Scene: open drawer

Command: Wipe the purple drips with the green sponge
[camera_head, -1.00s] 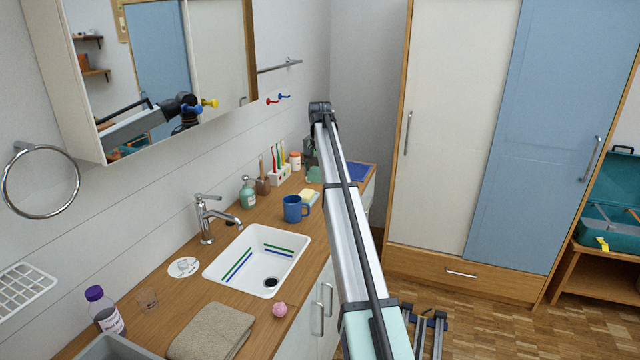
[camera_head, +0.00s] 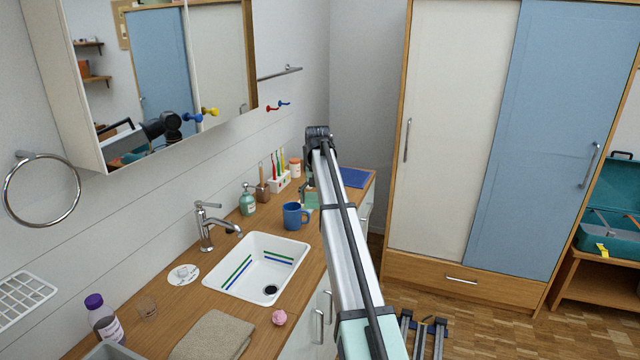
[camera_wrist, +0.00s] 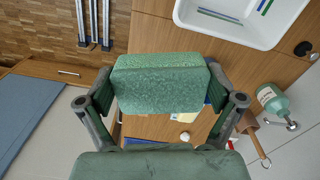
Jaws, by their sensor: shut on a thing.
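The green sponge (camera_wrist: 160,82) is between the two fingers of my gripper (camera_wrist: 162,95) in the wrist view, and the fingers are shut on its ends. It is over the wooden counter (camera_wrist: 150,128), but I cannot tell whether it touches the counter. In the head view my gripper (camera_head: 311,198) is partly behind my arm, at the counter's far part, beyond the blue mug (camera_head: 294,215). I cannot make out the purple drips in either view; the sponge and my arm hide part of the counter.
A white sink (camera_head: 262,268) is nearer than the mug. A soap bottle (camera_head: 248,200), a wooden-handled brush (camera_head: 263,190) and a toothbrush holder (camera_head: 280,182) line the wall. A blue mat (camera_head: 353,178) lies at the far end. A pink ball (camera_head: 279,317) lies near the front edge.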

